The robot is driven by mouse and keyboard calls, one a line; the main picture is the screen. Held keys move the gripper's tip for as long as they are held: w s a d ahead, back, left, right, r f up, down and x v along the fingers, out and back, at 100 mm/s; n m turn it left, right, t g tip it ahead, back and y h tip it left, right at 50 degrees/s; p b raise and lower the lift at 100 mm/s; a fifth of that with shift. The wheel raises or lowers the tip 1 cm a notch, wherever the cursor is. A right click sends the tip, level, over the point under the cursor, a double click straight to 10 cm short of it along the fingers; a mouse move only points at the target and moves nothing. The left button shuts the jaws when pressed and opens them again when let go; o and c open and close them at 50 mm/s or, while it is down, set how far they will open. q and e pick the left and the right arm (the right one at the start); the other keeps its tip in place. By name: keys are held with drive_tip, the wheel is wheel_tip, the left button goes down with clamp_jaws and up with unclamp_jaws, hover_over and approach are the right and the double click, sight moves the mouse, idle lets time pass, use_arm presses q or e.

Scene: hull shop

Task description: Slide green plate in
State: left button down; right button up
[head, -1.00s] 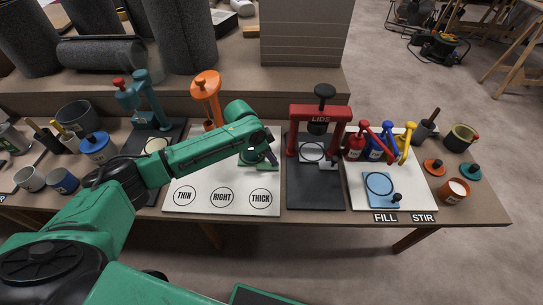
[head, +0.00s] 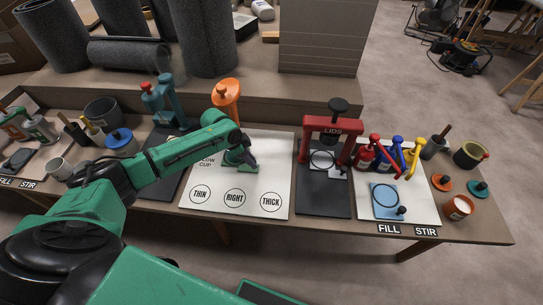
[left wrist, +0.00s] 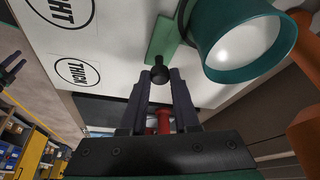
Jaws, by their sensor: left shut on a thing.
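The green plate (left wrist: 165,40) lies flat over the white board (head: 262,180), and its dark knob (left wrist: 159,73) sits between my left fingertips. My left gripper (head: 246,164) is shut on that knob; it also shows in the left wrist view (left wrist: 160,80). A teal cup (left wrist: 240,35) with a pale inside is beside the plate, close to its edge. An orange stand (head: 226,95) rises behind the board; my left arm hides its lower part in the head view. My right gripper is not in view.
The board carries circles marked THIN, RIGHT and THICK along its front. A red LIDS press (head: 333,126) on a black base (head: 323,196) stands to the right. Beyond it is a white board with a blue plate (head: 387,200) and colored levers. A teal press (head: 163,100) stands left.

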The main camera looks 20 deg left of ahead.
use_arm(q)
drive_tip(key=shift+s+a, duration=0.2)
drive_tip(key=shift+a, duration=0.7)
drive_tip(key=c, duration=0.7)
unclamp_jaws()
drive_tip(key=shift+o, duration=0.2)
drive_tip(key=p+v, duration=0.1)
drive_tip(key=v, duration=1.3)
drive_tip(key=shift+s+r, duration=0.2)
drive_tip(key=shift+a, duration=0.1)
